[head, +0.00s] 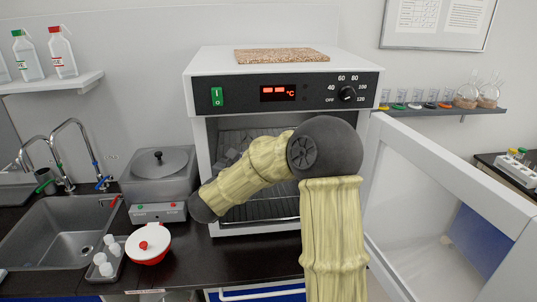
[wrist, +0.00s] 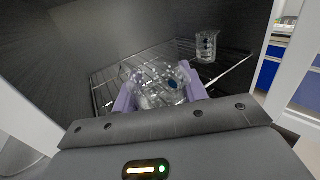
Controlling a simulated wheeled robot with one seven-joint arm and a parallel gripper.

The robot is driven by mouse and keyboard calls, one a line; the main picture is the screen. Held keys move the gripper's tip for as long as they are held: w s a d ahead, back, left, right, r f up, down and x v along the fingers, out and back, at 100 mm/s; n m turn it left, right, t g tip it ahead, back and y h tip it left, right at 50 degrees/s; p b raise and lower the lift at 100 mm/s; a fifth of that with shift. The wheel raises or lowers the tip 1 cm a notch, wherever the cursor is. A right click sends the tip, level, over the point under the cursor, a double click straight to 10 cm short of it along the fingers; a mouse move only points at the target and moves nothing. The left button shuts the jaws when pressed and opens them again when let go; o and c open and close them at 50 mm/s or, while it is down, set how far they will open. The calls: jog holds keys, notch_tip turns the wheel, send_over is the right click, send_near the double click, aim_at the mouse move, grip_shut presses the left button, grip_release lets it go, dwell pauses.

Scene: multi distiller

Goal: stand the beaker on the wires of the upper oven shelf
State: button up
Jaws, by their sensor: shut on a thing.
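My gripper (wrist: 156,75) has its purple fingers shut on a clear glass beaker (wrist: 158,88) with a blue mark, inside the oven. Wire shelf rods (wrist: 232,76) show around and beyond the beaker. I cannot tell whether it touches the wires or how upright it is. In the head view the white oven (head: 290,65) stands open, and my arm reaches into its chamber. My arm hides the gripper and the held beaker there. A lower wire shelf (head: 268,208) shows below the arm.
A second glass beaker (wrist: 206,46), also with a blue mark, stands farther back at the right. The oven door (head: 440,200) is swung open to the right. Dark chamber walls (wrist: 90,45) lie close around my gripper.

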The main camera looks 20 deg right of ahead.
jog(key=shift+w+d, duration=0.1)
jog(key=p+x, duration=0.5)
jog(key=x, duration=1.2)
jog(key=shift+w+p, duration=0.15)
jog(key=shift+p, duration=0.2)
jog(key=shift+w+d, duration=0.1)
notch_tip(320, 180, down, 3)
jog(key=shift+d+f+p, duration=0.1)
jog(key=shift+d+p, duration=0.05)
jog(key=shift+p, duration=0.85)
jog(key=shift+f, duration=0.15)
jog(key=shift+w+f+b, duration=0.1)
jog(key=shift+f+b, duration=0.05)
jog(key=shift+b, duration=0.15)
jog(key=o, duration=1)
jog(key=shift+d, duration=0.1)
